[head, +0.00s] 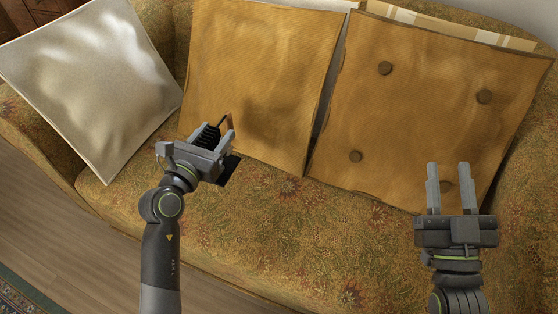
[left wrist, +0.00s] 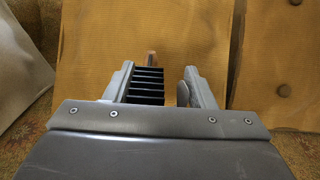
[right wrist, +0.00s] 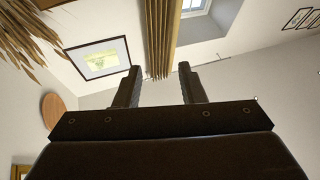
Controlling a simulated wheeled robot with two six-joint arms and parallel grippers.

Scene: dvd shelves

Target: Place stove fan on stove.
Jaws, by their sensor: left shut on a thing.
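The stove fan (head: 208,136) is a small dark thing with black fins and a thin upright part. My left gripper (head: 200,140) is shut on it and holds it in front of the sofa cushions. In the left wrist view the fan's black fins (left wrist: 148,86) show between the fingers, nearer the left one, with a brownish tip above. My right gripper (head: 447,178) is open and empty at the right. In the right wrist view its fingers (right wrist: 160,82) stand apart with nothing between them. The stove is in no view.
A patterned sofa (head: 270,240) fills most of the head view. A pale pillow (head: 90,80), an ochre cushion (head: 260,65) and a buttoned cushion (head: 425,110) lean on it. Wooden floor (head: 50,235) and a rug edge (head: 20,295) show lower left. The right wrist view shows a framed picture (right wrist: 98,59) and curtain (right wrist: 161,35).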

